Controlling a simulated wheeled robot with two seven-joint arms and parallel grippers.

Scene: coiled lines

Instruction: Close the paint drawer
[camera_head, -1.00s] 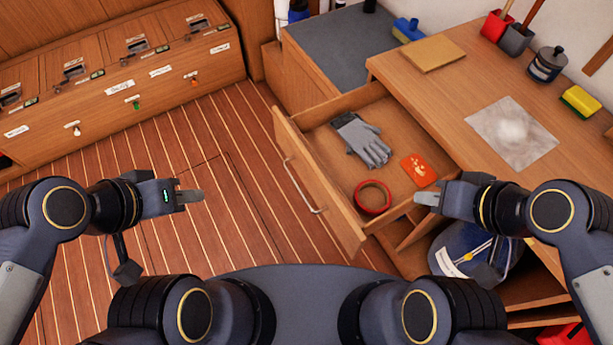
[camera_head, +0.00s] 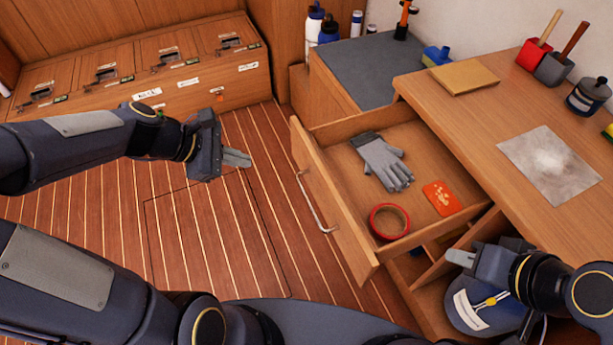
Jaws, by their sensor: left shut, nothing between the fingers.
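The wooden paint drawer (camera_head: 335,207) stands pulled out from the workbench (camera_head: 425,105). Its front faces left and carries a metal bar handle (camera_head: 316,203). Inside lie grey gloves (camera_head: 384,163), a red tape roll (camera_head: 389,221) and an orange sheet (camera_head: 441,198). My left gripper (camera_head: 238,158) is shut and empty, above the floor to the left of the drawer front, apart from it. My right gripper (camera_head: 460,257) is to the right of the drawer's near corner, in front of the open space under the bench; whether its fingers are apart is unclear.
A dark bag (camera_head: 487,305) sits under the bench near my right gripper. A grey-topped cabinet (camera_head: 368,68) stands behind the drawer. Low wooden lockers (camera_head: 190,85) line the back left. The striped floor (camera_head: 215,235) left of the drawer is clear.

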